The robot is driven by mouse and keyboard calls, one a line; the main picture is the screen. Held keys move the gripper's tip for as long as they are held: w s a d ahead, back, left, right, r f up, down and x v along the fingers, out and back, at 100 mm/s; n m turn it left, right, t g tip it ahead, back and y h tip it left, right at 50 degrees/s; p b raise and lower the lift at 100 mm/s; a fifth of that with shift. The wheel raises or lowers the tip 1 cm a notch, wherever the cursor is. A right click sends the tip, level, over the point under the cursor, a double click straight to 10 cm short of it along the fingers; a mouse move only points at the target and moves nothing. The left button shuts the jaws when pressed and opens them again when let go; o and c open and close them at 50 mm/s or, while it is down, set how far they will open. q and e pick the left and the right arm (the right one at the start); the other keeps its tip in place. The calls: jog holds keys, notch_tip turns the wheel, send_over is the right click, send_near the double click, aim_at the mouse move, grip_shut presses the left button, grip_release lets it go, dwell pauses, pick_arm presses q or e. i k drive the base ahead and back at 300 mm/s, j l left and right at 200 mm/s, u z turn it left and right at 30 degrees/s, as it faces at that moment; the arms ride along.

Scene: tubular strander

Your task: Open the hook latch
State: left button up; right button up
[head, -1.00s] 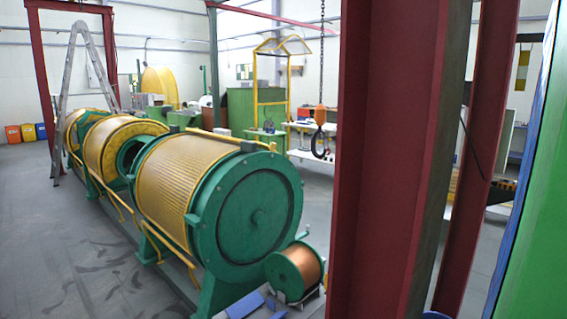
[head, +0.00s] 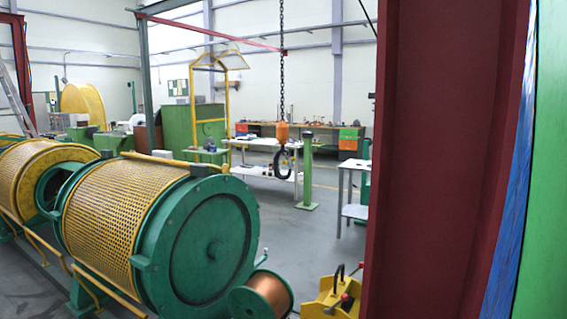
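The latch across the hook's mouth is too small to make out. Neither of my grippers is in view.
The strander (head: 130,215), with yellow mesh drums and a green end disc, fills the left. A copper wire spool (head: 268,296) and a yellow device (head: 331,298) stand in front. A dark red column (head: 440,170) blocks the right. Open floor lies around a green post (head: 307,170).

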aim_at(289, 161)
jog(key=i+j, duration=0.2)
jog(key=i+j+z, duration=0.15)
jog(key=j, duration=0.3)
jog(key=i+j, duration=0.2)
jog(key=j, duration=0.15)
jog(key=i+j+z, duration=0.15)
jog(key=j, duration=0.15)
